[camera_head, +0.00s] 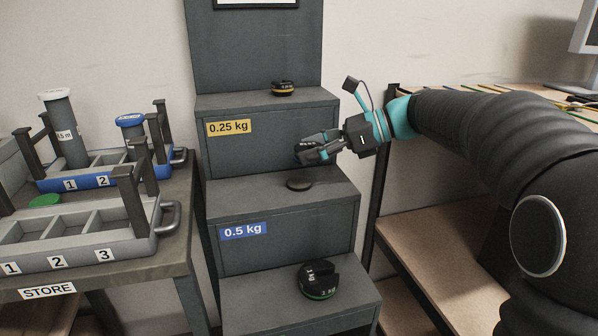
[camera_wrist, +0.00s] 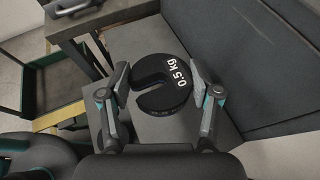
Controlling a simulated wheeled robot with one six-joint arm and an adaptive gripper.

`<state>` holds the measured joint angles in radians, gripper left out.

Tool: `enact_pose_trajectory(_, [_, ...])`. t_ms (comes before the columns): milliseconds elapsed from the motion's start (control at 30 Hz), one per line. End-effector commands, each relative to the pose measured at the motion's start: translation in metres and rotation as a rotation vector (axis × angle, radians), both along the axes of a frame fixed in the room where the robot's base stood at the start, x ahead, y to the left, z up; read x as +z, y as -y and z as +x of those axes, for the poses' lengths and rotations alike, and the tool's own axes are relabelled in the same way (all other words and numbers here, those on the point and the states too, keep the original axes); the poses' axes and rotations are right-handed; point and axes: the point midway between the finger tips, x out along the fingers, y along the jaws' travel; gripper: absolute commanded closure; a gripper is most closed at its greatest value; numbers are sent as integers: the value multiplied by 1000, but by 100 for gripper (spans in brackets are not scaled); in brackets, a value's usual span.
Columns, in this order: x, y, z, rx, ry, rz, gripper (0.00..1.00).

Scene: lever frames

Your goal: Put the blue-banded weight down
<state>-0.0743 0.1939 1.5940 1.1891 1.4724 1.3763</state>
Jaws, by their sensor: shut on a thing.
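My gripper (camera_head: 314,151) is shut on a dark slotted weight in the middle of the head view. In the wrist view the weight (camera_wrist: 170,85) reads "0.5 kg" and sits between the two fingers (camera_wrist: 162,92), its slot opening to the left. I cannot make out its blue band. The gripper holds it above the middle step (camera_head: 328,190), whose front has a blue "0.5 kg" label (camera_head: 243,231).
A yellow-banded weight (camera_head: 284,89) sits on the upper step, labelled 0.25 kg. A green-banded weight (camera_head: 318,280) sits on the lowest step. Left is a table (camera_head: 178,262) with trays (camera_head: 78,252). Wooden shelves (camera_head: 440,262) stand on the right. The middle step is otherwise clear.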

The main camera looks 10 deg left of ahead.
Motion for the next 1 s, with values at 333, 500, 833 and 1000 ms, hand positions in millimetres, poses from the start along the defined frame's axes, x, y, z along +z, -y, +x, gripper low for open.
enact_pose_trajectory(333, [-18, -28, 8, -1, 1, 2, 97])
enact_pose_trajectory(500, [-35, -28, 8, -1, -1, 2, 97])
enact_pose_trajectory(833, [-56, -28, 8, -1, 3, 1, 97])
enact_pose_trajectory(1000, [-57, -28, 8, -1, 3, 1, 97])
